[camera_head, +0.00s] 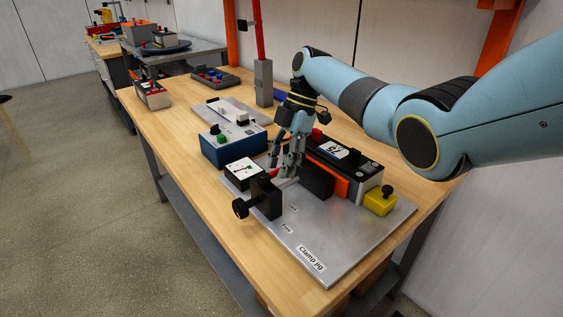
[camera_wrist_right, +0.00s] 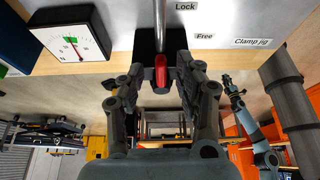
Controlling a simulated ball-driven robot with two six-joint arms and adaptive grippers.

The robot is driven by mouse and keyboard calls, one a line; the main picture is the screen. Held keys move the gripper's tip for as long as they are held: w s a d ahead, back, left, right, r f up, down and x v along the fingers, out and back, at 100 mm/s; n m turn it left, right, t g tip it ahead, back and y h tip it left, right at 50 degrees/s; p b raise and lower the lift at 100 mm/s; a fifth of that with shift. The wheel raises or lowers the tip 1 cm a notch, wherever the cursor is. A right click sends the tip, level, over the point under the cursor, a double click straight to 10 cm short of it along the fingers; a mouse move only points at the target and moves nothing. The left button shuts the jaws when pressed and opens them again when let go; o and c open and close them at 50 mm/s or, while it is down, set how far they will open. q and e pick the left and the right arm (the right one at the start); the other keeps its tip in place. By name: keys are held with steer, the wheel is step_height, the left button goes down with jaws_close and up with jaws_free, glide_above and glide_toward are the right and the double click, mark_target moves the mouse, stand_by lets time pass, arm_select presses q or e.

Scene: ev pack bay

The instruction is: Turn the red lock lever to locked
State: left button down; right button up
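The red lock lever (camera_wrist_right: 161,72) stands between the fingers of my right gripper in the right wrist view, with a visible gap on each side. It sits at the black clamp block (camera_head: 266,198) with its metal rod; in the head view only a bit of red (camera_head: 274,172) shows beside the fingers. My right gripper (camera_head: 287,165) is open around the lever, pointing down. Labels Lock (camera_wrist_right: 186,6) and Free (camera_wrist_right: 204,36) are on the grey jig plate (camera_head: 344,236). A light blue arm, likely my left, shows small in the wrist view; its gripper (camera_wrist_right: 229,84) is too small to read.
A black and orange battery block (camera_head: 343,165) stands right of the gripper, with a yellow block (camera_head: 381,201) beside it. A dial gauge (camera_head: 243,170) and a blue box (camera_head: 233,145) stand at left. A red post (camera_head: 259,32) rises behind. The plate's front is clear.

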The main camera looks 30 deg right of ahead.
steer(key=v, duration=1.2)
